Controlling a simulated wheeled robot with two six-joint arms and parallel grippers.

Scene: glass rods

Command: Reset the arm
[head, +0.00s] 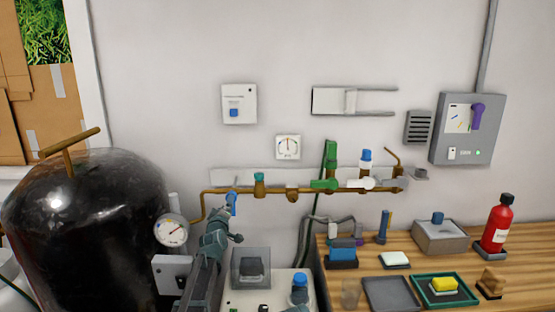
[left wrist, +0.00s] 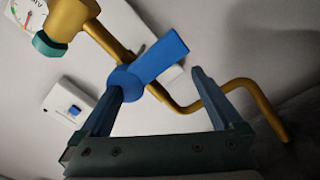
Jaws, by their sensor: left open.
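My left gripper (head: 235,212) is raised in front of the wall, at the left end of the brass pipe (head: 290,191). In the left wrist view the two fingers of the gripper (left wrist: 158,80) stand apart and open. A blue valve handle (left wrist: 160,58) on the pipe lies across the gap near the fingertips. The left finger overlaps the handle's round hub; I cannot tell whether they touch. In the head view the blue handle (head: 232,197) shows just above the gripper. My right gripper is not in view.
A black tank (head: 85,230) with a round gauge (head: 172,231) stands left of my arm. A wooden bench (head: 500,270) at the right holds trays, a red bottle (head: 497,228) and small items.

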